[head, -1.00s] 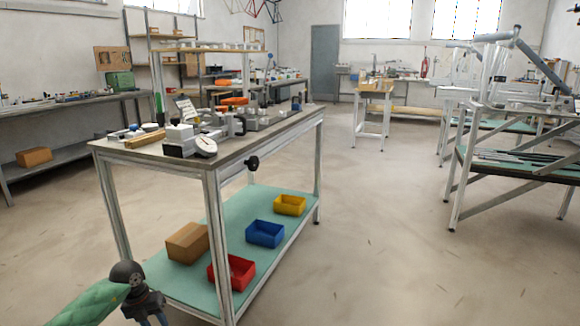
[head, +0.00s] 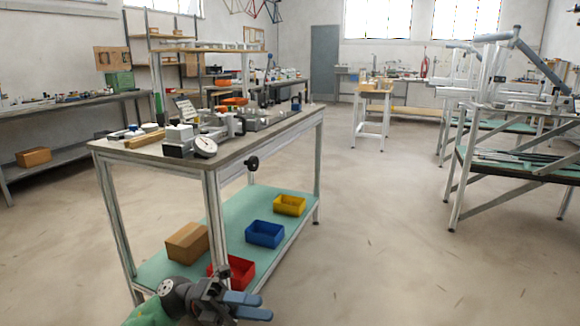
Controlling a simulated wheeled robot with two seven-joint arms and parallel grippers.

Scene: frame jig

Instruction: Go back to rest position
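My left gripper (head: 248,304) shows at the bottom of the head view, at the end of my green arm. It is in front of the workbench's near end and overlaps the near edge of the lower shelf and part of the red bin. Its two blue-grey fingers point right with a narrow gap between them, and I see nothing held there. My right gripper is not in the view.
A workbench (head: 240,157) with tools on top stands just ahead. Its lower shelf holds a cardboard box (head: 187,243) and red (head: 240,271), blue (head: 265,233) and yellow (head: 290,205) bins. A rack (head: 508,170) stands at right. The floor between (head: 385,230) is clear.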

